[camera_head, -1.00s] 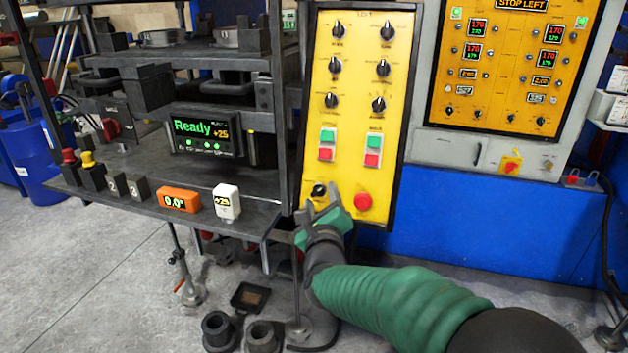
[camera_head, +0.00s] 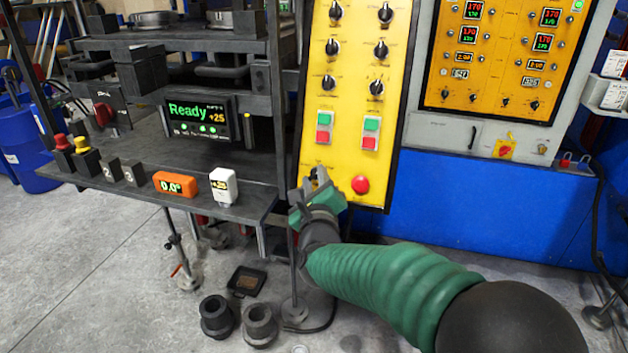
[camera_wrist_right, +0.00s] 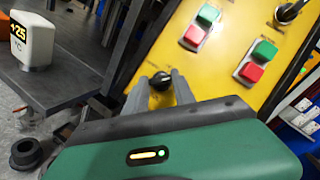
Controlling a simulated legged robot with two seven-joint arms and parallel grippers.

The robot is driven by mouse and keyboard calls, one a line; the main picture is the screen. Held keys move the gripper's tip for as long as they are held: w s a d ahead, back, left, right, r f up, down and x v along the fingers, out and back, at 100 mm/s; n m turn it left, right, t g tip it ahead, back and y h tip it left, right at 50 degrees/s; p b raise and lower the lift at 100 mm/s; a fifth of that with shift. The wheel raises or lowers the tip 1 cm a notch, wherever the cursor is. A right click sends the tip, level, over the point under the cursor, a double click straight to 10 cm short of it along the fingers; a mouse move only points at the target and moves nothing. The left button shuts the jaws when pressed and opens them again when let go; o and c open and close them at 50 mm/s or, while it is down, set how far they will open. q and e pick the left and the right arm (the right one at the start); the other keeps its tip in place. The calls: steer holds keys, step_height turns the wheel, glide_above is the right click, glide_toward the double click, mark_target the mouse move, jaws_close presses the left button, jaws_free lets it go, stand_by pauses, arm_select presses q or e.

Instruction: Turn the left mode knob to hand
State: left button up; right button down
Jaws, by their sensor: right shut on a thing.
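The yellow control panel (camera_head: 340,150) carries black knobs in rows, with a small black knob (camera_head: 314,174) at its lower left. My right gripper (camera_head: 309,184) is at this lower-left knob. In the right wrist view, the knob (camera_wrist_right: 161,81) sits between the two grey fingers of my right gripper (camera_wrist_right: 160,90), which is shut on it. The fingers partly hide the knob in the head view. Its labels and pointer setting are too small to read. My left gripper is not in view.
A red button (camera_head: 360,185) lies just right of the gripper. Green and red push buttons (camera_head: 324,127) sit above. The press table (camera_head: 150,150) stands left, with a screen reading Ready (camera_head: 202,117). A dark upright post (camera_head: 284,100) flanks the panel's left side.

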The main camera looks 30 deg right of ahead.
steer(key=shift+f+n, duration=0.15)
steer(key=shift+n, duration=0.25)
steer(key=n+y+p, duration=0.1)
steer(key=n, duration=0.1)
steer(key=n+y, duration=0.1)
steer(key=n, duration=0.1)
steer(key=shift+s+d+r+g+p, duration=0.1)
steer(key=shift+r+g+p, duration=0.1)
steer(key=shift+g+p, duration=0.15)
steer(key=n+p, duration=0.1)
steer(key=n+y, duration=0.1)
steer(key=shift+r+n+g+p, duration=0.2)
steer(key=shift+n+g+p, duration=0.05)
steer(key=shift+n+p, duration=0.15)
steer(key=n+g+y+p, duration=0.1)
steer(key=n+p, duration=0.1)
steer(key=p, duration=0.2)
steer(key=r+n+g+p, duration=0.1)
steer(key=n+p, duration=0.2)
steer(key=p, duration=0.1)
steer(key=shift+y, duration=0.4)
steer(key=n+g+p, duration=0.2)
steer(key=n+p, duration=0.2)
steer(key=p, duration=0.8)
steer(key=shift+g, duration=0.3)
steer(key=shift+f+n+p, duration=0.35)
steer(key=shift+n+p, duration=0.15)
steer(key=shift+p, duration=0.45)
